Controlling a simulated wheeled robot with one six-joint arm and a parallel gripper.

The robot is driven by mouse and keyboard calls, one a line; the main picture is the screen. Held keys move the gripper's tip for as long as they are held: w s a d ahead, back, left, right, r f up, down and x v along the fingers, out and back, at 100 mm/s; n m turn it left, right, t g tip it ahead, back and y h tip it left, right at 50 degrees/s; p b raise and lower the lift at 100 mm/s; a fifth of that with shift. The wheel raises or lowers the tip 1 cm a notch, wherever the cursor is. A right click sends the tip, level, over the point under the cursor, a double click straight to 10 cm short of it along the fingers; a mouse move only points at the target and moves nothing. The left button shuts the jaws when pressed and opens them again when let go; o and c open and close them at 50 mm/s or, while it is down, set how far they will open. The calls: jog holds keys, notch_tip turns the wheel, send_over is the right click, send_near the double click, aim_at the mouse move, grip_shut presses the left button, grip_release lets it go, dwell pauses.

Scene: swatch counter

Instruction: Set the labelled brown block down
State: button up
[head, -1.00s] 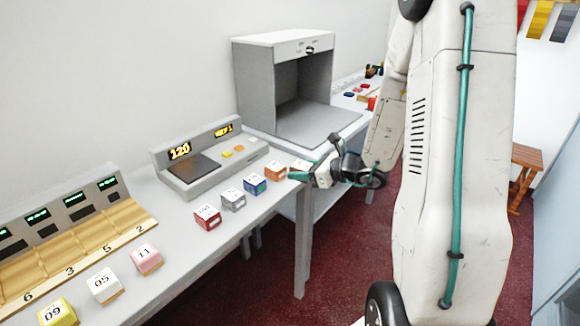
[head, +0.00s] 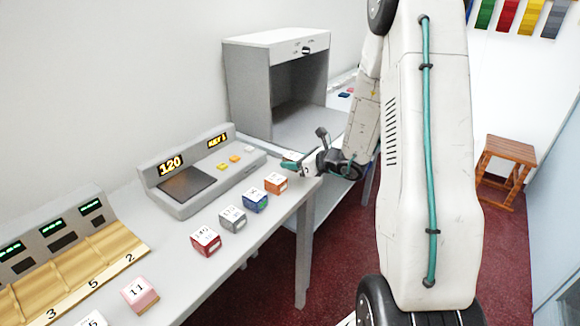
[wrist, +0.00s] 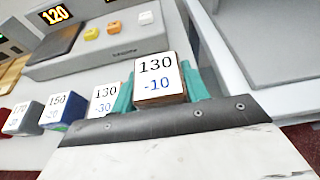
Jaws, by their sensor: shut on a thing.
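The brown block (wrist: 160,99) has a white top label reading "130" and "-10". My gripper (wrist: 161,88) is shut on it, with teal fingers at its two sides. In the head view my gripper (head: 294,167) is at the counter's (head: 232,257) far right end, beyond the orange block (head: 276,184). The block shows there only as a small piece (head: 291,155) by the fingers. Whether its underside touches the counter cannot be told.
A row of labelled blocks runs along the counter: orange, blue (head: 256,201), grey (head: 232,219) and red (head: 205,241). Behind it stands a scale console (head: 205,175) showing "120". A grey open-fronted booth (head: 249,95) stands behind my gripper. A wooden stool (head: 508,150) is at right.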

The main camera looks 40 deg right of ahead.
aim_at(293, 175)
jog(key=f, duration=0.1)
jog(key=w+f, duration=0.1)
jog(key=f, duration=0.1)
jog(key=shift+d+f, duration=0.25)
jog(key=shift+f, duration=0.05)
jog(key=shift+f, duration=0.2)
jog(key=o, duration=1)
jog(key=shift+r, duration=0.1)
